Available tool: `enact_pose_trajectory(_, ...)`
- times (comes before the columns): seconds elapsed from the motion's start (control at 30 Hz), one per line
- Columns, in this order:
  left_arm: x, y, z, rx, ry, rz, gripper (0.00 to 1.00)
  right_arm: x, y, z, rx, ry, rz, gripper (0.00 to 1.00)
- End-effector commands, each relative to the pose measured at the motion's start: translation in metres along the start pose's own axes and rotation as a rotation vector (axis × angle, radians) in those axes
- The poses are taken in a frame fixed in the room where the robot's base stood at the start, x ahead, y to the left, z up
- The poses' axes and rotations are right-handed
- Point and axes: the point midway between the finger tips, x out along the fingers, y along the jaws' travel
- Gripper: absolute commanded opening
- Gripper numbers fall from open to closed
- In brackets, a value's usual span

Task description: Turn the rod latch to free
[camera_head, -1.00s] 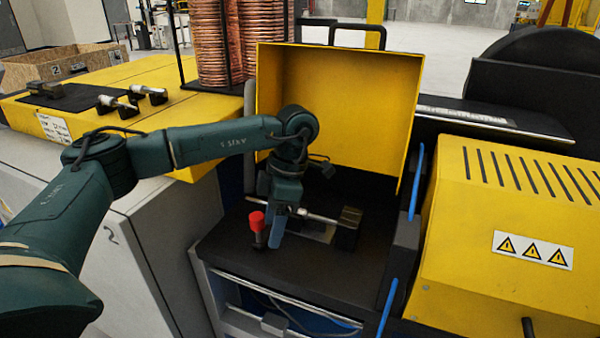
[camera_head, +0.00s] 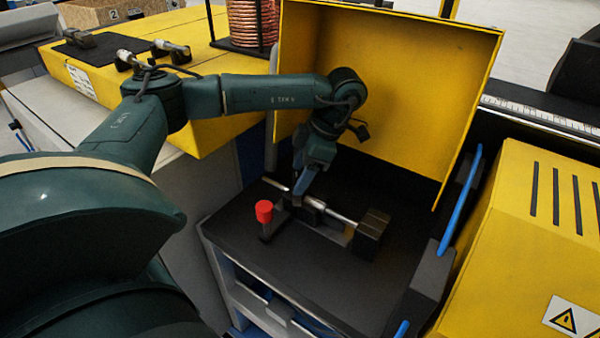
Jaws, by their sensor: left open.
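The rod latch has a silvery rod (camera_head: 335,215) lying across a dark fixture, with a black block (camera_head: 371,236) at its right end. A red-capped handle (camera_head: 264,211) stands upright at the front left of the fixture. My left gripper (camera_head: 298,192) points down at the rod's left part, behind and to the right of the red cap. It is open and visibly apart from the red cap. Whether its fingers touch the rod cannot be told, and the fingers hide part of it. My right gripper is out of view.
The raised yellow cover (camera_head: 400,90) stands behind the fixture. A blue-edged dark panel (camera_head: 462,205) and a yellow vented housing (camera_head: 530,240) bound the right side. The black worktop (camera_head: 300,270) is clear in front. Copper coils (camera_head: 250,22) stand at the back left.

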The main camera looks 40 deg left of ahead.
Motion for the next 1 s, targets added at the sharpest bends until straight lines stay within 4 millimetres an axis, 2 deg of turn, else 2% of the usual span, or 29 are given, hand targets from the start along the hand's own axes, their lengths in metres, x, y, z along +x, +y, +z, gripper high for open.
enact_pose_trajectory(0.17,0.014,0.0,-0.001,0.0,0.001,0.0,0.63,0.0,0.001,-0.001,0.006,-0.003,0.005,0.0)
enact_pose_trajectory(0.43,0.016,0.0,0.0,0.001,0.0,0.001,0.63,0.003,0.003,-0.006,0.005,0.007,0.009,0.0)
enact_pose_trajectory(1.0,0.015,0.0,0.0,0.001,-0.001,0.0,0.18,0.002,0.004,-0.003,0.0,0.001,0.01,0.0)
